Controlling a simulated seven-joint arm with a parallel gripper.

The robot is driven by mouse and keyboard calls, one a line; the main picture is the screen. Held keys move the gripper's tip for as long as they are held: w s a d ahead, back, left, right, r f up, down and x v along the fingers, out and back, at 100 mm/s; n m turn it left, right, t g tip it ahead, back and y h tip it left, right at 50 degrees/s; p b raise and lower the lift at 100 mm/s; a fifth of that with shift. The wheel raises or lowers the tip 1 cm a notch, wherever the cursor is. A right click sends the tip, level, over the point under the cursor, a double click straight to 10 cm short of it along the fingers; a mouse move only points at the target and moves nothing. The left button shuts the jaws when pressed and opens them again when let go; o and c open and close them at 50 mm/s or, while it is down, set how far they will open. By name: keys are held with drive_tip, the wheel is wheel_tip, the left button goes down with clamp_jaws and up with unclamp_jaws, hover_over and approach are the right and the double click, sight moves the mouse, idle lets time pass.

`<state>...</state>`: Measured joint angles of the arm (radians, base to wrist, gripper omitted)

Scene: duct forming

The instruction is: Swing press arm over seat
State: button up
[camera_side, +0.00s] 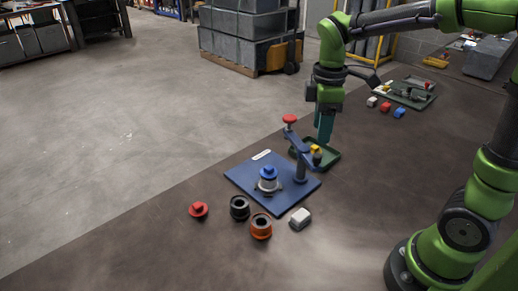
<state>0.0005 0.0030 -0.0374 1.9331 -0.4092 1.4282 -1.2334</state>
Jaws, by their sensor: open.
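The blue press plate (247,174) lies on the dark table. On it is the seat (268,187), a pale round piece with a blue knobbed part (268,172) on top. A blue-grey post (300,173) stands at the plate's right side and carries the press arm (299,140). The press arm has a red knob (290,119) and points toward the back, away from above the seat. My gripper (325,140) points down with its teal fingers behind and right of the press arm. It is open; I cannot tell whether it touches the arm.
A green tray (331,161) with a yellow piece sits just behind the post. A red part (198,210), a black ring (240,208), an orange ring (261,227) and a white block (300,219) lie in front. Another tray (412,97) and small blocks stand at the back right.

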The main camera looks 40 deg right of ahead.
sight(317, 155)
wheel_tip(317, 155, down, 7)
drive_tip(key=shift+f, duration=0.2)
clamp_jaws()
idle(0.4)
